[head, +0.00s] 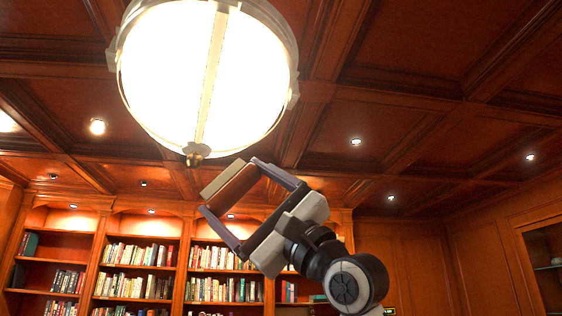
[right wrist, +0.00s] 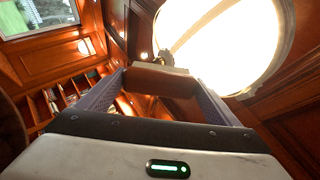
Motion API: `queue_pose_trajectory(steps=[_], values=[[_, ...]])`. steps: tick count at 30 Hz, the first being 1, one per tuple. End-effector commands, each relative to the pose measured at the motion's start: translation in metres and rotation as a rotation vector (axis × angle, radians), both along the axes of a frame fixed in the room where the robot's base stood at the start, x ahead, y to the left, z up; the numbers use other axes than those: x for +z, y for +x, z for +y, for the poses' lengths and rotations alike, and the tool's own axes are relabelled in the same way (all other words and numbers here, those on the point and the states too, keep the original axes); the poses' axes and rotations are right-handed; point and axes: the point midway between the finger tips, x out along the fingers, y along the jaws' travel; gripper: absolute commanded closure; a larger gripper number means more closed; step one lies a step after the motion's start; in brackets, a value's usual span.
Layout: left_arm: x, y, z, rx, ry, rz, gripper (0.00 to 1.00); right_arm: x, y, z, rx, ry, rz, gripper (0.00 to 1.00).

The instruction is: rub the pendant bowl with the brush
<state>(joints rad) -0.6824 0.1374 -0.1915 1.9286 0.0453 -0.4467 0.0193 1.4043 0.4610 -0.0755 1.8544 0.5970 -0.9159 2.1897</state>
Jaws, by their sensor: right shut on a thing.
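The pendant bowl (head: 165,75) is a large glowing white bowl with a pale metal rim, a strap across it and a small finial at its bottom. It hangs at the top of the head view and also shows at the upper right of the right wrist view (right wrist: 235,35). My right gripper (head: 238,198) is shut on the brush (head: 232,187), a brown block with a paler tan face. The brush is held tilted, below and right of the finial. In the right wrist view the brush (right wrist: 162,80) spans between the fingers, close to the bowl; I cannot tell whether they touch.
The coffered wood ceiling (head: 430,45) has small recessed lights. Bookshelves (head: 140,255) full of books line the back wall. A glass-fronted cabinet (head: 545,255) stands at the right. The air around the bowl's underside looks clear apart from my right arm.

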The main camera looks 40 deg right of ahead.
Motion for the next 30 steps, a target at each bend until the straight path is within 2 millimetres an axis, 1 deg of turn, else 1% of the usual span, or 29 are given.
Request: queue_pose_trajectory(steps=[1,3,6,10,14,24,30], values=[[0.005,-0.001,0.001,0.001,0.001,0.004,0.56,0.024,-0.011,-0.014,0.003,0.015,-0.027,0.32],[0.006,-0.003,0.001,0.002,0.002,0.009,0.56,0.043,-0.022,-0.029,0.014,0.028,-0.051,0.32],[0.008,-0.003,0.001,0.003,0.003,0.01,0.56,0.062,-0.034,-0.045,0.029,0.04,-0.072,0.32],[0.01,-0.003,0.001,0.004,0.001,0.007,0.56,0.073,-0.042,-0.054,0.043,0.047,-0.083,0.32],[0.015,-0.004,0.001,0.004,0.001,0.009,0.56,0.08,-0.041,-0.054,0.046,0.047,-0.085,0.32],[0.042,-0.006,0.002,0.005,0.002,0.014,0.56,0.106,-0.02,-0.042,0.046,0.048,-0.083,0.32],[0.053,-0.007,0.001,0.005,0.0,0.015,0.56,0.115,-0.011,-0.036,0.046,0.047,-0.085,0.32]])
